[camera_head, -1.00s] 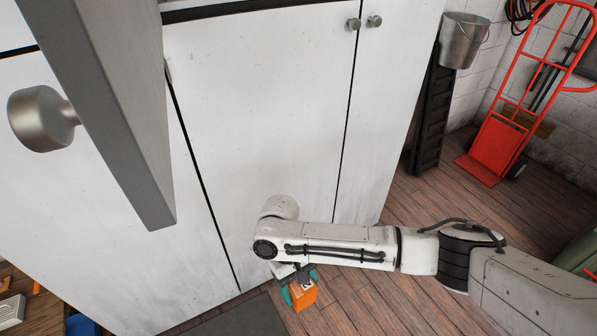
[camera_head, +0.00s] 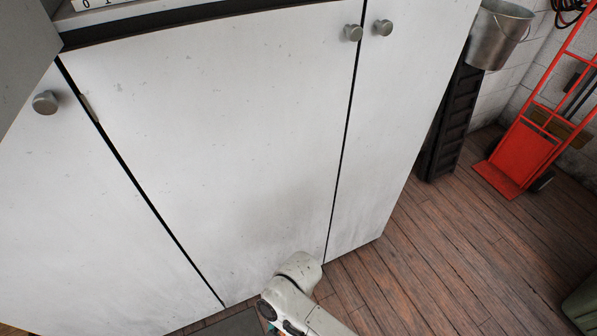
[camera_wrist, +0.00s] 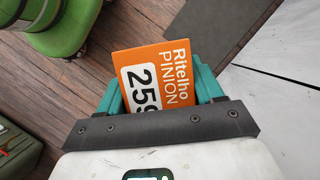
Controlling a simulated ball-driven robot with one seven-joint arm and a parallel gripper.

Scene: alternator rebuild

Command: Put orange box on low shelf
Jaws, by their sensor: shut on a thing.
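The orange box (camera_wrist: 150,62) is in the wrist view, with "Ritelho PINION" and a large number on its face. My gripper (camera_wrist: 158,78) is shut on it, with one teal finger on each side. In the head view only my wrist and forearm show at the bottom edge, with a sliver of teal. The box is out of that view. No low shelf can be made out in either view.
White cabinet doors (camera_head: 215,150) with round knobs stand shut ahead. A grey panel (camera_head: 22,55) juts in at the upper left.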

